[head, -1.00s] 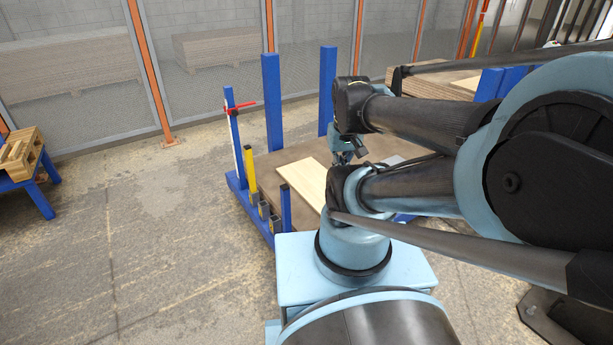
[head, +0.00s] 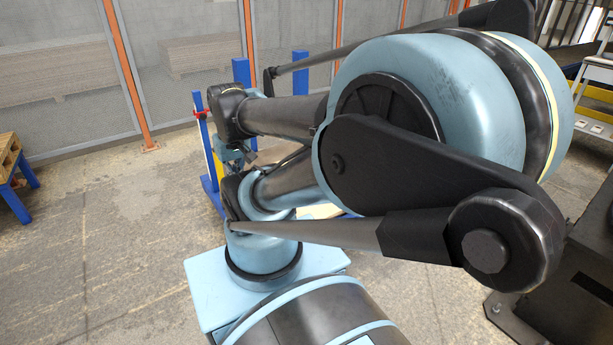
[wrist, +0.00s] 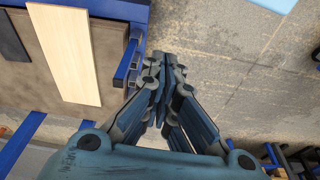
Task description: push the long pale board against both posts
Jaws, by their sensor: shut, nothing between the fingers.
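The long pale board (wrist: 70,55) lies flat on a brown tabletop (wrist: 115,45), left of my gripper in the wrist view. In the head view my arm hides nearly all of the board and table. Two tall blue posts, one (head: 241,72) left and one (head: 300,64) right, stand behind my arm in the head view, partly hidden. My gripper (wrist: 166,58) is shut and empty, beyond the table's blue edge and apart from the board. The wrist view does not clearly show whether the board touches the posts.
A dark strip (wrist: 12,38) lies left of the board. Blue brackets (wrist: 127,62) stick up along the table edge near my fingers. A red-clamped post (head: 201,115) stands at the table's left.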

